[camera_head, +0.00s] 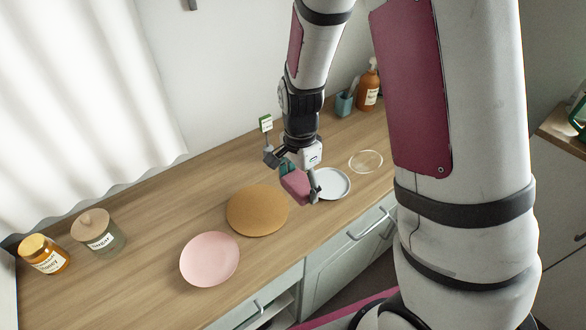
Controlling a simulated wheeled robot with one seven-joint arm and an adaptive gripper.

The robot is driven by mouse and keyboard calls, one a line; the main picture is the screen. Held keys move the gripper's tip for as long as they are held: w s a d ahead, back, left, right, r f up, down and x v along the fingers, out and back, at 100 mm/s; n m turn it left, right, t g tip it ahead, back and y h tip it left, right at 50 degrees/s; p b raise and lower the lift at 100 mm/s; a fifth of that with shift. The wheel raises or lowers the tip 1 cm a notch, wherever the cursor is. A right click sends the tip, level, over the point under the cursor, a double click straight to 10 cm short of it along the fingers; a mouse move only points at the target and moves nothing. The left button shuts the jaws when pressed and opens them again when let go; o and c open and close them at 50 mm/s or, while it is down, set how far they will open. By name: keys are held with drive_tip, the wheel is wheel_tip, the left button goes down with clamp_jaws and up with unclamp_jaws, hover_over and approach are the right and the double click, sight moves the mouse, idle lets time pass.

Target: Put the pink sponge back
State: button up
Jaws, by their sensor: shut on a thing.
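The pink sponge (295,184) is between the fingers of my gripper (293,176), which is shut on it. It is a pink block with a teal part at its upper left. My gripper points down over the wooden counter, between a round brown mat (257,211) and a pale plate (334,184). In this view the sponge overlaps the mat's right side and the plate's left side. I cannot tell how high above the counter it is. A teal holder (344,104) stands at the back right, next to an amber pump bottle (368,88).
A pink plate (210,259), a sugar jar (104,238) and a honey jar (43,256) stand to the left. A clear round dish (366,161) lies to the right. The counter's front edge is close.

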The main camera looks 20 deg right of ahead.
drive_tip(key=w, duration=0.3)
drive_tip(key=w+d, duration=0.1)
drive_tip(key=w, duration=0.2)
drive_tip(key=w+f, duration=0.1)
drive_tip(key=w, duration=0.2)
drive_tip(key=shift+d, duration=0.2)
drive_tip(key=shift+f, duration=1.7)
drive_tip(key=shift+f, duration=0.1)
drive_tip(key=shift+f, duration=0.25)
drive_tip(key=o, duration=1.1)
drive_tip(key=shift+r, duration=0.1)
